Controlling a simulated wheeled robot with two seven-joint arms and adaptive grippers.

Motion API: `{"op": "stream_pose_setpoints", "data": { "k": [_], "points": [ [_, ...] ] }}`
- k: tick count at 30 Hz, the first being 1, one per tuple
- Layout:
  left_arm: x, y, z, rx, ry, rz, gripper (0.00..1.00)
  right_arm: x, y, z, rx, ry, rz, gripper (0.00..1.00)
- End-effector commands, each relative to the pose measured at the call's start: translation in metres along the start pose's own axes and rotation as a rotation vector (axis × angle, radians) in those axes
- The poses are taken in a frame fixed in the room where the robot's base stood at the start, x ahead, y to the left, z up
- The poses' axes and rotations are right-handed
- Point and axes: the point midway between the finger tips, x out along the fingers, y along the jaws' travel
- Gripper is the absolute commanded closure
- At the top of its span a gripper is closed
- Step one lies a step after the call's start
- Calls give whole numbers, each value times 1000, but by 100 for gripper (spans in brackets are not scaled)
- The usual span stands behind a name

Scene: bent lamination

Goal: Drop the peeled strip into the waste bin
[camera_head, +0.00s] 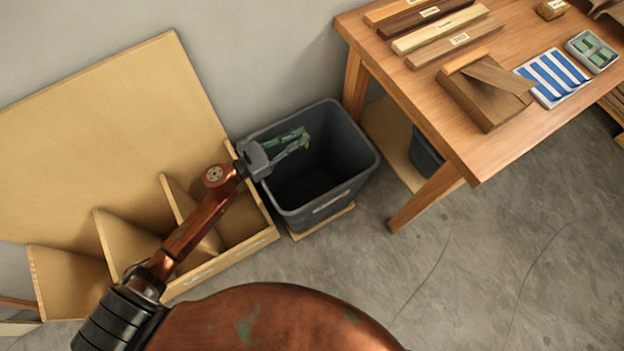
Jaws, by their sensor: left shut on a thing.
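My right gripper is not in the view.
A wooden divider box (225,262) stands left of the bin. A workbench (455,135) on the right holds wood bars (440,33), a wooden block (480,103) and a blue-striped sheet (553,78). The floor (470,270) at the lower right is clear.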

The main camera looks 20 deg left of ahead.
Motion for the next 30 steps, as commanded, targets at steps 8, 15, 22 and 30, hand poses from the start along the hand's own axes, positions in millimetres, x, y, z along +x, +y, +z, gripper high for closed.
{"op": "stream_pose_setpoints", "data": {
  "k": [8, 15, 22, 30],
  "points": [
    [0, 0, 0, 0, 0, 0, 79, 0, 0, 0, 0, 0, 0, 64],
    [0, 0, 0, 0, 0, 0, 65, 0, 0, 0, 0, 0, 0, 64],
    [0, 0, 0, -1, 0, 0, 65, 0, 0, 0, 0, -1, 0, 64],
    [-32, 0, -1, -2, 3, 3, 65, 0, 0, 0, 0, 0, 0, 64]
  ]
}}
